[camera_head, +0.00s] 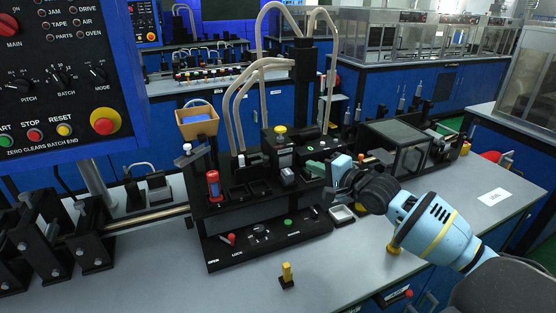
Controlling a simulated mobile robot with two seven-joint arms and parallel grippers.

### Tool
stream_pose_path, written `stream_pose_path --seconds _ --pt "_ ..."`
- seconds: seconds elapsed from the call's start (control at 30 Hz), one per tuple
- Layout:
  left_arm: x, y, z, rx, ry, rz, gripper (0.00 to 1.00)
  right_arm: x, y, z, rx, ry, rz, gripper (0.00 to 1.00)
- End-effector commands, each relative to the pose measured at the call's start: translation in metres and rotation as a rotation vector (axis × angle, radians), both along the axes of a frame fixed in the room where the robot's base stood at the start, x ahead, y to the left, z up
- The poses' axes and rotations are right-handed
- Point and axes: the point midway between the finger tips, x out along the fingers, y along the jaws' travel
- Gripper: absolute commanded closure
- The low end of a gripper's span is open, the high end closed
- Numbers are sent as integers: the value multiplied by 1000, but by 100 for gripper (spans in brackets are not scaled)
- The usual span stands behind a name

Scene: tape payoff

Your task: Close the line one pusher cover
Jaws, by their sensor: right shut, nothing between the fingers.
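My right arm comes in from the lower right, and its gripper (335,184) is shut and empty at the right end of the black tape machine (265,250). A dark-framed box with clear panels (395,140), which may be the pusher cover, stands just behind and to the right of the gripper. Its top looks level, but I cannot tell whether it is fully shut. My wrist hides part of its lower front. No label naming line one can be read. My left gripper is not in view.
A control panel (70,80) with knobs and buttons fills the upper left. A red cylinder (214,186) and a tan bin (197,122) stand by the machine. A small yellow-topped post (287,275) stands on the front bench. The right bench around a white label (494,197) is clear.

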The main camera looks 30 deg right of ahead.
Motion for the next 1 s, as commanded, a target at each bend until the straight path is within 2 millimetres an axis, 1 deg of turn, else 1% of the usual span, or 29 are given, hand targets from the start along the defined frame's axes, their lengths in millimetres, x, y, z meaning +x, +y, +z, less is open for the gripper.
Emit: stream_pose_path --seconds 0.3,0.47,0.7,0.8,1.0 --pt "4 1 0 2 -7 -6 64 38 10 -6 -1 1 0 100" --pt "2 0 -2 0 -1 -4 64 58 15 -9 -1 1 0 100" --pt "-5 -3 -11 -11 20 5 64 86 22 -14 -2 1 0 100" --pt "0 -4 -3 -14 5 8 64 93 37 -11 0 -4 3 100" --pt "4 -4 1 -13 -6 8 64 102 52 -15 -1 -3 1 100"
